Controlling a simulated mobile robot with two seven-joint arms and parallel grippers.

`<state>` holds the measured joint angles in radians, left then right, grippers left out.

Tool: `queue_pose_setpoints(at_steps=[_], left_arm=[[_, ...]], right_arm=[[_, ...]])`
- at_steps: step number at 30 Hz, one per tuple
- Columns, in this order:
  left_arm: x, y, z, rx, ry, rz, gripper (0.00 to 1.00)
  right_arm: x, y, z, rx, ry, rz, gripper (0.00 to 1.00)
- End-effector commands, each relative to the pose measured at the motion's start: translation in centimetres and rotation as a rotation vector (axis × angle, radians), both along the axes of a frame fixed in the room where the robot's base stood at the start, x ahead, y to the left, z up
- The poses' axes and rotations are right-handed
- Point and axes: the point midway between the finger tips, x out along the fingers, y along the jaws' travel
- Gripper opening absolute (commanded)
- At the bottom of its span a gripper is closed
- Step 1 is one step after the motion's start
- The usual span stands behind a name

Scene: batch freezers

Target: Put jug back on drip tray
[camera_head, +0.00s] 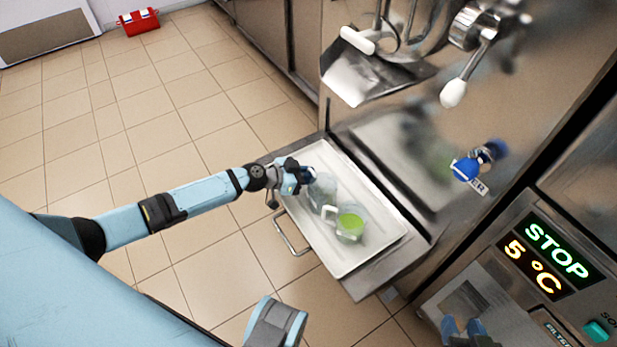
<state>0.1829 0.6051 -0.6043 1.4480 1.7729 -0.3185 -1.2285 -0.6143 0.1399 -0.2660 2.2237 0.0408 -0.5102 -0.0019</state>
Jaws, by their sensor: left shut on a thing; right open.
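A metal drip tray (345,268) with a pale inside sits below the freezer's spout. Part of that jug is hidden by the gripper. I cannot tell whether its base touches the tray.
The steel freezer front carries a spout chute (365,75), a white-knobbed lever (454,92) and a blue knob (466,168). A panel (545,250) reads STOP and 5 °C. A bar handle (290,236) projects left of the tray. The tiled floor at left is open, with a red box (139,22) far back.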

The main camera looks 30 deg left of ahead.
Motion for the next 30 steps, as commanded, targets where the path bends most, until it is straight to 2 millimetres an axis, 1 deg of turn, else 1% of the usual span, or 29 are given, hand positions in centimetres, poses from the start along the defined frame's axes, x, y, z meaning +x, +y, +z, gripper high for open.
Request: queue_pose_setpoints(at_steps=[3, 8, 9, 12, 22, 26, 30], left_arm=[[0.0, 0.0, 0.0, 0.001, -0.001, -0.001, 0.0], [0.0, 0.0, -0.2, 0.001, -0.001, 0.0, 0.0], [0.0, 0.0, -0.1, 0.001, -0.001, -0.001, 0.15], [0.0, 0.0, -0.1, 0.001, -0.001, 0.0, 0.36], [0.0, 0.0, 0.2, 0.001, -0.001, 0.0, 0.36], [-1.2, 1.1, 0.6, 0.002, 0.001, 0.0, 0.36], [-3.3, 3.0, 1.6, 0.003, 0.001, 0.0, 0.36]], right_arm=[[0.0, 0.0, 0.4, 0.002, -0.006, 0.0, 0.43], [0.0, 0.0, -0.1, 0.001, -0.003, 0.001, 0.43], [0.0, 0.0, 0.0, 0.001, -0.003, 0.001, 0.43], [0.0, 0.0, 0.0, 0.001, -0.002, 0.001, 0.43], [0.0, -0.2, 0.2, -0.003, -0.001, -0.002, 0.43], [0.0, -0.2, -0.1, -0.005, 0.0, -0.002, 0.43], [0.0, -0.2, -0.2, -0.005, 0.001, -0.002, 0.43]])
